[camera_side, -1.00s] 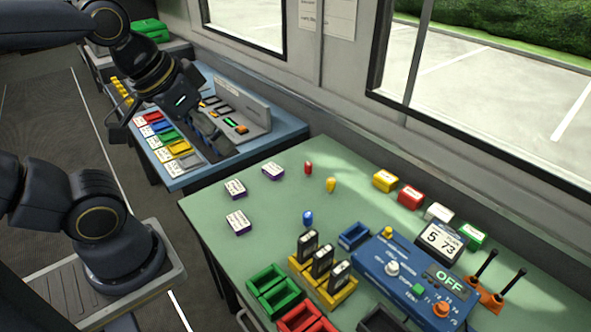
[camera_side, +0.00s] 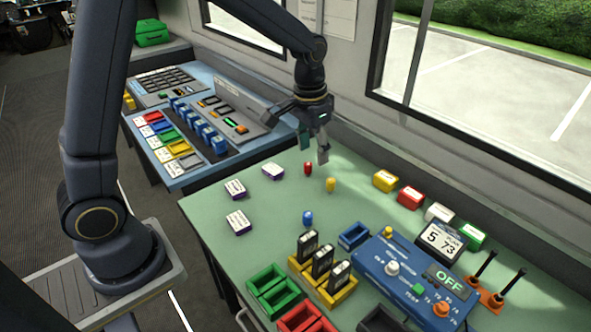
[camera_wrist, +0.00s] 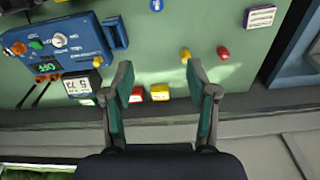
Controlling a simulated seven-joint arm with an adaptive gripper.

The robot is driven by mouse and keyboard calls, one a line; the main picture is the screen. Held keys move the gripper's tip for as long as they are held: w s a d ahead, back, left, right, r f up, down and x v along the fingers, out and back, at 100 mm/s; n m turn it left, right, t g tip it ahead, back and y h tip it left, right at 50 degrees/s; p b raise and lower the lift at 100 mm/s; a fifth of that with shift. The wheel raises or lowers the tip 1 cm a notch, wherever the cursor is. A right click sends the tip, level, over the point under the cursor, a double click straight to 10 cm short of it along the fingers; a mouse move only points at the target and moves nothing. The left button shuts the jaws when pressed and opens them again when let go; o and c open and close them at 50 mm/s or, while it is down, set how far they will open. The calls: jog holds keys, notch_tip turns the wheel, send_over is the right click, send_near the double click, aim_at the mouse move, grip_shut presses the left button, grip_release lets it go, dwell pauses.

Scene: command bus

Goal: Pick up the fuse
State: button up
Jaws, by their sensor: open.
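Three small capsule-shaped pieces stand on the green table: a red one (camera_side: 308,168), a yellow one (camera_side: 331,185) and a blue one (camera_side: 308,217). I cannot tell from the frames which piece is the fuse. My gripper (camera_side: 314,149) is open and empty, pointing down above the table's back edge, close to the red and yellow pieces. In the wrist view the yellow piece (camera_wrist: 186,54) lies just beyond the right fingertip, and the red piece (camera_wrist: 223,52) is further right. The blue piece (camera_wrist: 156,5) is at the top edge. My gripper (camera_wrist: 160,75) has nothing between its fingers.
Yellow (camera_side: 385,181), red (camera_side: 411,197), white and green boxes line the back edge. A blue console (camera_side: 400,270) and a yellow rack (camera_side: 335,291) with black modules stand at front right. White-labelled blocks (camera_side: 238,222) lie left. The table's middle is mostly clear.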

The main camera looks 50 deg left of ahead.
jog(key=g, duration=0.1)
send_over(308, 215)
jog(key=f, duration=1.5)
jog(key=shift+w+a, duration=0.15)
jog(key=shift+w, duration=0.05)
jog(key=f, duration=0.6)
jog(key=shift+s, duration=0.2)
jog(key=shift+r, duration=0.1)
jog(key=c, duration=1)
jog(key=shift+o, duration=0.2)
jog(key=shift+r, duration=0.1)
